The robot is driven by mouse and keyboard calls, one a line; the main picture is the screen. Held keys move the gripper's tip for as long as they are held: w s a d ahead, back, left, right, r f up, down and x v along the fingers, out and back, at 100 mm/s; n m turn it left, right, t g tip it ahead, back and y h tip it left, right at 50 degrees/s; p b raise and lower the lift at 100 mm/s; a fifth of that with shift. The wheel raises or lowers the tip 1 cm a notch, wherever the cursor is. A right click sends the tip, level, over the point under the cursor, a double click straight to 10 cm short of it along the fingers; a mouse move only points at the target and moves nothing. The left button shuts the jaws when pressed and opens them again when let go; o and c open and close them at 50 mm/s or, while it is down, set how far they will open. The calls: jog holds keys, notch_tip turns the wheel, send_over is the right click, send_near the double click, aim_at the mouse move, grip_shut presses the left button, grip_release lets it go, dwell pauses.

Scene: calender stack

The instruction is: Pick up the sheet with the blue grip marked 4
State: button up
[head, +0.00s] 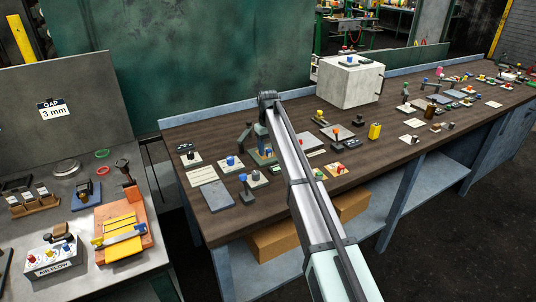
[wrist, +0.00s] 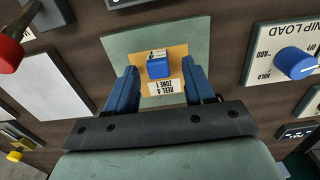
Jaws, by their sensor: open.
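In the wrist view, a blue grip (wrist: 158,68) stands on a small orange-yellow sheet (wrist: 176,53). A white label reading "REEL 4 ZONE 1" (wrist: 161,88) lies beside the grip, upside down in the picture. The orange-yellow sheet lies on a larger grey-green plate (wrist: 118,46). My gripper (wrist: 160,77) is open, with one blue finger on each side of the grip and a gap on both sides. In the head view, my gripper (head: 264,147) is low over the dark bench, and the sheet is mostly hidden under it.
In the wrist view, a NIP LOAD panel with a blue knob (wrist: 295,62) is at the right. A blank pale plate (wrist: 52,85) and a red knob (wrist: 9,53) are at the left. In the head view, a grey block (head: 348,82) stands at the bench's back.

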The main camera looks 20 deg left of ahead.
grip_shut()
dwell(0.3)
